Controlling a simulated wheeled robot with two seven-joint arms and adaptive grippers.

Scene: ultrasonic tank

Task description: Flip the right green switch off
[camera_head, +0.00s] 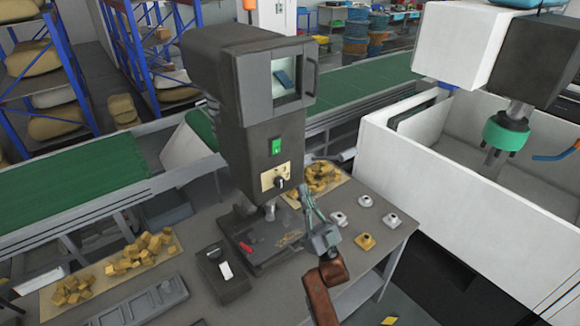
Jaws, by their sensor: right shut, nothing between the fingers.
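A small green switch (276,146) sits on the front of a dark grey machine (245,120), above a beige plate with a black knob (280,181). It is the only green switch I can make out, and it is too small to tell which way it is set. My right gripper (305,194) comes up from the bottom, shut and empty. In the picture its fingertips are below and to the right of the switch, close to the machine's lower right side. I cannot tell whether they touch the machine. My left gripper is out of view.
The machine stands on a grey table (190,238) with a black box with a white switch (225,272), brown blocks (145,250) and several small fittings (365,241). A large white tank (450,185) stands at right. Green conveyors (360,80) run behind.

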